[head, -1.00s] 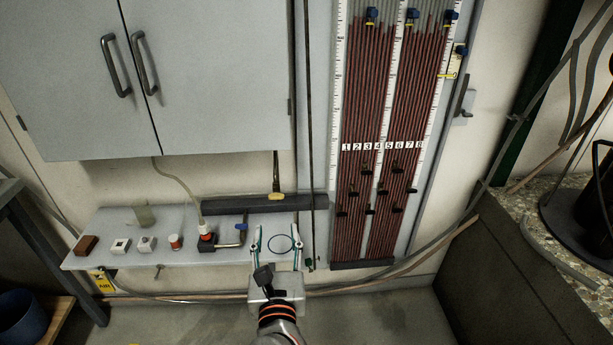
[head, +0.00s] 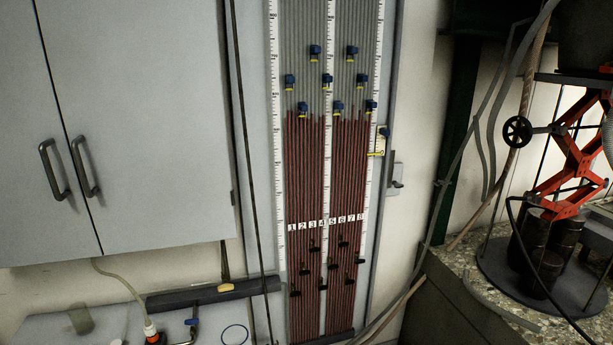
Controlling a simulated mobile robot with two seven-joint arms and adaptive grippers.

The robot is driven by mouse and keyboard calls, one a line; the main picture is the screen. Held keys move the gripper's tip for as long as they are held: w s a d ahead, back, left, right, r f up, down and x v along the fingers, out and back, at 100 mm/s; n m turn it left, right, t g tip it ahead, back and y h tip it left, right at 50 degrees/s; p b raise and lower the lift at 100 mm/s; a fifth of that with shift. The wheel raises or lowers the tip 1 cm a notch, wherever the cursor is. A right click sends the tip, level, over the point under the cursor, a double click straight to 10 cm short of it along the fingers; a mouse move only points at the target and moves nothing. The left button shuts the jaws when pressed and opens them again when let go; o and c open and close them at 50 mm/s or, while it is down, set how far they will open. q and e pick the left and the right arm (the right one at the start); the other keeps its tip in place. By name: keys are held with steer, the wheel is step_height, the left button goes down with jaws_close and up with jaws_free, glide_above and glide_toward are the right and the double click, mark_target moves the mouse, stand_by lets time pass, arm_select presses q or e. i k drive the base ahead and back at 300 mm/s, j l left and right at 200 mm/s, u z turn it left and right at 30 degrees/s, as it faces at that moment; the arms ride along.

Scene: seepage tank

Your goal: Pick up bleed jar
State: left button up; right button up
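A small translucent, greenish jar (head: 82,319), which looks like the bleed jar, stands on the pale shelf (head: 38,328) at the lower left of the head view. It is dim, and I cannot tell what is in it. Neither of my grippers shows in the head view now, so their distance from the jar cannot be seen.
A hose (head: 128,287) runs down to a red and white fitting (head: 150,330) right of the jar. A blue-handled valve (head: 193,322) and a dark ring (head: 235,334) are further right. A grey cabinet (head: 140,130) hangs above; a manometer board (head: 326,200) stands at centre.

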mark_target(79, 315)
steer(key=u, duration=1.45)
